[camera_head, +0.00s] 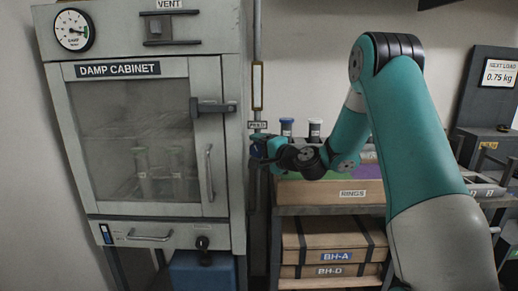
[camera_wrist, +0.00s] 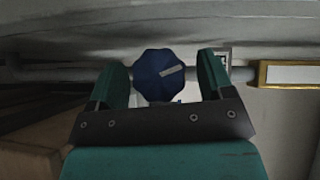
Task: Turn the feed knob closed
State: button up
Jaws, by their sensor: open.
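The feed knob (camera_wrist: 159,77) is a dark blue, many-sided knob with a pale mark on its face, set on a grey pipe (camera_wrist: 75,74). In the wrist view it sits between the two teal fingers of my gripper (camera_wrist: 165,80), with a gap on each side. My gripper is open around it. In the head view my gripper (camera_head: 262,150) is at the pipe beside the cabinet, just below the FEED label (camera_head: 258,125). There the knob (camera_head: 256,151) is partly hidden by my gripper.
The damp cabinet (camera_head: 135,208) stands close on the left, with a door handle (camera_head: 208,172) and a latch (camera_head: 212,107) sticking out. A shelf (camera_head: 330,210) with a RINGS box (camera_head: 345,194) and capped bottles (camera_head: 286,127) is on the right. A gold-framed gauge (camera_head: 257,85) is above.

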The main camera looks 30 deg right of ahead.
jog(key=c, duration=0.9)
jog(key=shift+f+m+t+b, duration=0.3)
jog(key=shift+f+b, duration=0.15)
jog(key=shift+b, duration=0.65)
jog(key=m+t+b, duration=0.1)
jog(key=b, duration=0.2)
jog(key=shift+f, duration=0.15)
jog(key=shift+w+m+t+b, duration=0.1)
jog(key=shift+m+t+b, duration=0.5)
jog(key=shift+b, duration=0.65)
jog(key=shift+r+m+b, duration=0.3)
jog(key=shift+r+m, duration=0.1)
jog(key=shift+r, duration=0.05)
jog(key=o, duration=0.9)
